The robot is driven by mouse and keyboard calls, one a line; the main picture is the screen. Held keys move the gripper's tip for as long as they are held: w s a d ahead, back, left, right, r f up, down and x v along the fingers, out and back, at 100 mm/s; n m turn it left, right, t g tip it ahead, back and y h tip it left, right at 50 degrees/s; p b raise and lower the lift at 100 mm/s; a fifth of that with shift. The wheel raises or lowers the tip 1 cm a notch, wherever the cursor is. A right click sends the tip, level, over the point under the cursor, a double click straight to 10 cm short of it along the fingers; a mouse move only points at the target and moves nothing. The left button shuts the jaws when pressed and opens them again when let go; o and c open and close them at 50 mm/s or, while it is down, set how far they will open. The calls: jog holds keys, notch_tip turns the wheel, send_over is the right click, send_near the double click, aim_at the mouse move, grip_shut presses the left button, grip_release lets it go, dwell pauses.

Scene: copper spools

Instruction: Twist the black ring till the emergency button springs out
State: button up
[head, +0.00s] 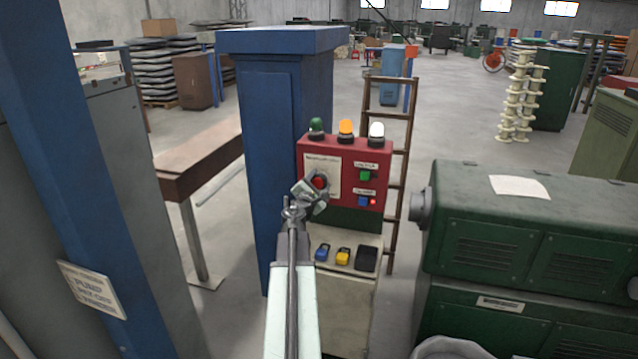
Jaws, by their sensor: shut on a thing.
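A red control box (327,146) stands upright beside a blue cabinet, with a pale label plate (312,165) on its left part. The red emergency button (320,181) shows at the lower part of this plate, between my gripper's fingers. My gripper (317,188) reaches the box from the front and is shut around the button's edge, on the black ring. The fingers hide most of the ring. I cannot tell from this view how far the button stands out.
A green button (365,175) and a blue button (363,201) sit to the right on the box. Three lamps top it. A blue cabinet (275,150) stands left, a ladder (397,178) behind, and a green machine (520,225) right.

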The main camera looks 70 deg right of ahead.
aim_at(318, 184)
jog(key=shift+m, duration=0.8)
jog(key=o, duration=1.4)
jog(key=shift+c, duration=0.2)
jog(key=shift+a, duration=0.15)
jog(key=a, duration=0.7)
jog(key=shift+s+a, duration=0.25)
jog(key=shift+a, duration=0.05)
